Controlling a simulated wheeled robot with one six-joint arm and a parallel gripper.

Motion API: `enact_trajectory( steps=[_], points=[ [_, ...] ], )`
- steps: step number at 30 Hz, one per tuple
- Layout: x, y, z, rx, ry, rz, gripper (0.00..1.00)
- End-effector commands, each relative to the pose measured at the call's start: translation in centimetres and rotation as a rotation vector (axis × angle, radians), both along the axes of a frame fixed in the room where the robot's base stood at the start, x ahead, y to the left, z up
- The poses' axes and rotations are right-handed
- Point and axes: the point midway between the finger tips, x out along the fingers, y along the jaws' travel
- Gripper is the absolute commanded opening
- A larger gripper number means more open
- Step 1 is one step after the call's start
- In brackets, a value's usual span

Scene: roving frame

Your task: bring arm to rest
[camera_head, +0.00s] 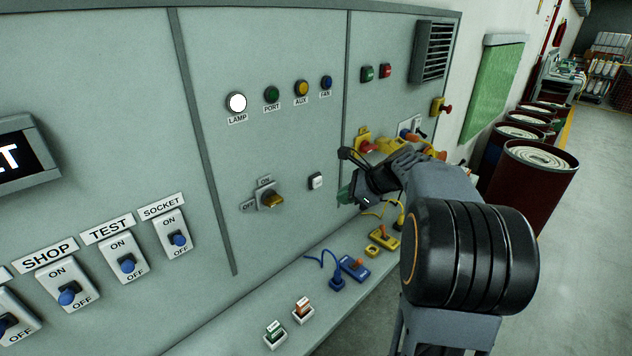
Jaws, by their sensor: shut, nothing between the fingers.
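My arm reaches in from the lower right toward the grey control panel (215,165). My gripper (346,194) is shut and empty, in front of the panel's lower right part. It is to the right of the small white button (316,181) and the yellow rotary switch (271,200). Whether its fingertips touch the panel I cannot tell. The arm and wrist hide part of the panel's right section and the ledge.
The white LAMP light (237,103) is lit. The ledge (235,325) holds a blue plug (353,268), a yellow connector (384,239) and two small labelled switches. Red connectors (367,146) are close behind my wrist. Dark red barrels (530,185) stand right; the floor (590,240) beside them is clear.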

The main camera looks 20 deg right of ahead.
Motion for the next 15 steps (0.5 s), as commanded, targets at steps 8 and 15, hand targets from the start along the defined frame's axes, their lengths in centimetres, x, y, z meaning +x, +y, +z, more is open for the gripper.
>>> enact_trajectory(
  steps=[8,15],
  points=[
    [0.1,-0.1,0.0,-0.042,-0.035,0.045,0.00],
    [-4.6,0.0,-5.0,-0.435,-0.076,0.461,0.00]
  ],
)
